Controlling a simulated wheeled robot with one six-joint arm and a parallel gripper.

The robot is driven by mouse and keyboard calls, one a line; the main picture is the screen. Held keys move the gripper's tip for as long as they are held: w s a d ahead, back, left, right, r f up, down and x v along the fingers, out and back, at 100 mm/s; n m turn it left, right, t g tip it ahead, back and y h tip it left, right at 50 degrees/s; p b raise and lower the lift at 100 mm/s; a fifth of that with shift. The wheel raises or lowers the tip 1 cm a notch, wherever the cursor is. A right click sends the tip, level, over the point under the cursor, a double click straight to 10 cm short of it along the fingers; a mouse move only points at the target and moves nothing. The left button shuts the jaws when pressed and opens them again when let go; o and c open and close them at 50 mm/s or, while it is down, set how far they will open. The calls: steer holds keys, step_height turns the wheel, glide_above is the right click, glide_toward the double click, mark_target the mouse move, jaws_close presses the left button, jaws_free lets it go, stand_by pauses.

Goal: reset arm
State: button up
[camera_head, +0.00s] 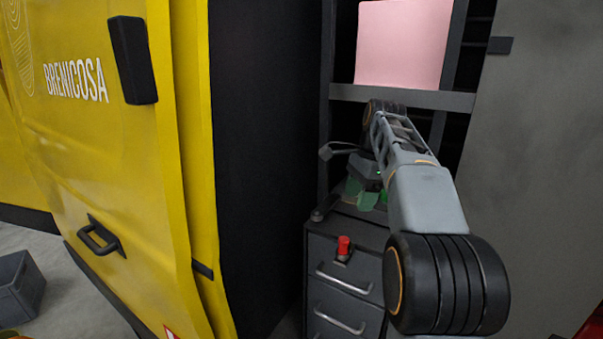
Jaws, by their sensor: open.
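My arm reaches from the lower right up toward the shelving and bends back down at its far joint. My gripper (322,183) is at its end, above the drawer cabinet. Its two dark fingers are spread apart and point left, with nothing visible between them. A green object (366,199) shows just below and behind the gripper body, partly hidden by it. I cannot tell what it is or whether it touches the gripper.
A grey drawer cabinet (345,273) with a small red-capped item (343,245) at its front stands below the gripper. A pink panel (403,42) sits above a shelf edge (400,96). A yellow door (110,150) fills the left. A grey crate (20,285) stands on the floor.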

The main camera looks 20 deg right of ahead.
steer(key=s+a+f+n+t+h, duration=0.1)
steer(key=s+a+f+n+t, duration=0.1)
steer(key=s+a+f+n, duration=0.4)
steer(key=s+a+f+n+t+h, duration=0.1)
steer(key=s+a+f+n+t, duration=0.1)
steer(key=s+a+f+n, duration=0.4)
steer(key=s+f+n, duration=0.4)
steer(key=n, duration=0.2)
steer(key=shift+f, duration=0.3)
stand_by(0.3)
